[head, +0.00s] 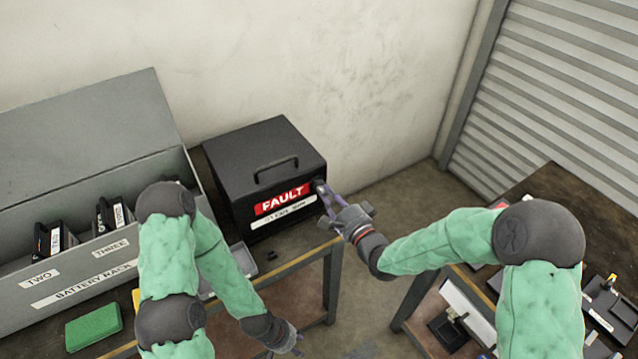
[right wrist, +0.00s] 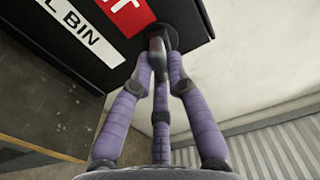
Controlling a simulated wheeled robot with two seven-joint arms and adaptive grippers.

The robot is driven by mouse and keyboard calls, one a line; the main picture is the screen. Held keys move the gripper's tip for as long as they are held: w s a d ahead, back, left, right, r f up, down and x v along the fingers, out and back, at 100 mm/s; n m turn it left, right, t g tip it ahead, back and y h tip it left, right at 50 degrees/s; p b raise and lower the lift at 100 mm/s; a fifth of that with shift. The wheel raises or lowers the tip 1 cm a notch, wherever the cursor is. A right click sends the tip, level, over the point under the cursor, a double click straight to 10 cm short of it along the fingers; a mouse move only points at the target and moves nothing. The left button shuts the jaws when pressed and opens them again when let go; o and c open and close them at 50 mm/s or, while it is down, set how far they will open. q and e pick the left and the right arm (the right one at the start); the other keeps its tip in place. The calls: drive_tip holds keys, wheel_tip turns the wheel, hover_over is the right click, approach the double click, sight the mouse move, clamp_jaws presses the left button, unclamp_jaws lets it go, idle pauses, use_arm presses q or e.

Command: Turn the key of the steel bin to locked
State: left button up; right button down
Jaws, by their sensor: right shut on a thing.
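The steel bin (head: 245,155) is a dark box with a top handle, a red FAULT label and a white label, standing on the table against the wall. In the right wrist view its dark front (right wrist: 70,58) fills the upper left. My right gripper (head: 327,203) is at the right part of the bin's front. Its purple fingers (right wrist: 160,62) are shut on the key (right wrist: 157,46) at a round dark lock (right wrist: 165,34). The fingers hide much of the key, and I cannot tell its angle. My left gripper (head: 292,343) hangs low near the front, away from the bin; its fingers are small and unclear.
A grey battery rack (head: 95,270) with an open lid and several dark batteries stands left of the bin. A green block (head: 93,327) lies in front of it. A second table (head: 560,195) with tools stands at the right. Bare floor lies between the tables.

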drive_tip(key=shift+s+a+r, duration=0.15)
drive_tip(key=shift+a+r, duration=0.1)
drive_tip(key=shift+a, duration=0.05)
drive_tip(key=m+p, duration=0.2)
drive_tip(key=m, duration=0.4)
drive_tip(key=shift+r, duration=0.2)
drive_tip(key=m, duration=0.2)
drive_tip(key=m+p, duration=0.1)
drive_tip(key=m, duration=0.1)
drive_tip(key=m+p, duration=0.1)
drive_tip(key=m, duration=0.2)
drive_tip(key=shift+w+r, duration=0.2)
drive_tip(key=shift+r, duration=0.05)
drive_tip(key=c, duration=1.4)
unclamp_jaws()
drive_tip(key=shift+o, duration=1.3)
drive_tip(key=shift+s, duration=0.1)
drive_tip(key=shift+f, duration=0.2)
drive_tip(key=shift+s+f, duration=0.2)
drive_tip(key=shift+f, duration=0.05)
